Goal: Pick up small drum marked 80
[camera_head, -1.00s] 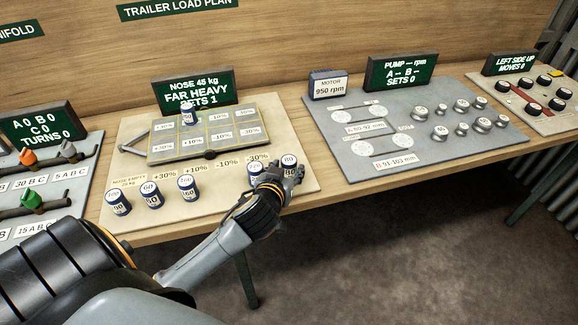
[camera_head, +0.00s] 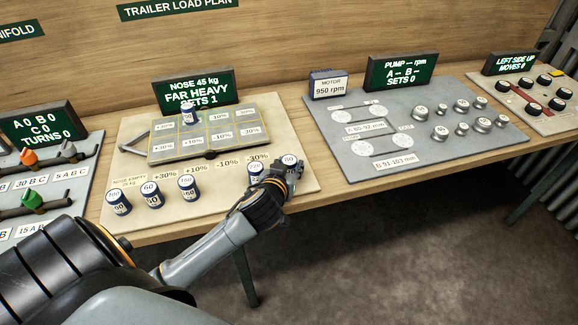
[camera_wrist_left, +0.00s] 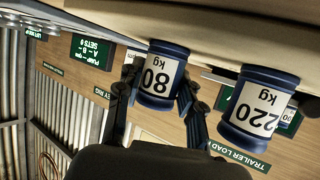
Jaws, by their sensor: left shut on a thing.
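The small blue drum marked 80 (camera_wrist_left: 158,78) has a white label and shows upside down in the left wrist view, between my left gripper's fingers. In the head view only the top of this drum (camera_head: 289,160) shows above my left gripper (camera_head: 289,176), which hides the rest. My left gripper is shut on the drum at the front right edge of the beige board (camera_head: 219,185). A larger blue drum marked 220 (camera_wrist_left: 259,104) stands right beside it, apart from the fingers in the left wrist view. My right gripper is not in view.
Several other blue and white drums (camera_head: 151,195) stand along the board's front. One drum (camera_head: 188,116) sits on the grey trailer grid (camera_head: 180,152). A grey pulley board (camera_head: 400,160) lies to the right, with bare bench (camera_head: 330,183) between.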

